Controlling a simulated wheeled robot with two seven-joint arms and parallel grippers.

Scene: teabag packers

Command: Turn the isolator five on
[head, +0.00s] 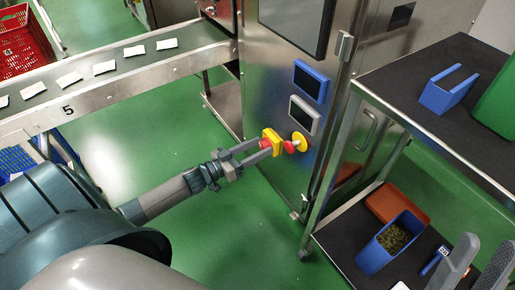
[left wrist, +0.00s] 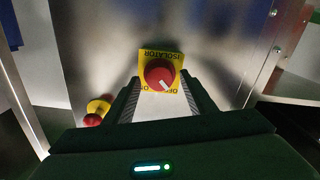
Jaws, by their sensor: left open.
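The knob's white mark slants to the lower right; other lettering is partly hidden. In the head view the isolator's yellow plate (head: 275,137) is on the steel cabinet front. My left gripper (head: 262,149) is open at the isolator. In the left wrist view its fingers (left wrist: 163,98) are either side of the knob's lower part; I cannot tell whether they touch. Two grey fingers of my right gripper (head: 478,264) stand apart at the lower right.
A red and yellow emergency stop (head: 300,142) sits beside the isolator. A conveyor marked 5 (head: 68,110) carries white packets at left. A shelf cart (head: 345,130) stands at right with a blue scoop (head: 447,92) and a blue bin (head: 374,258). Green floor is clear below.

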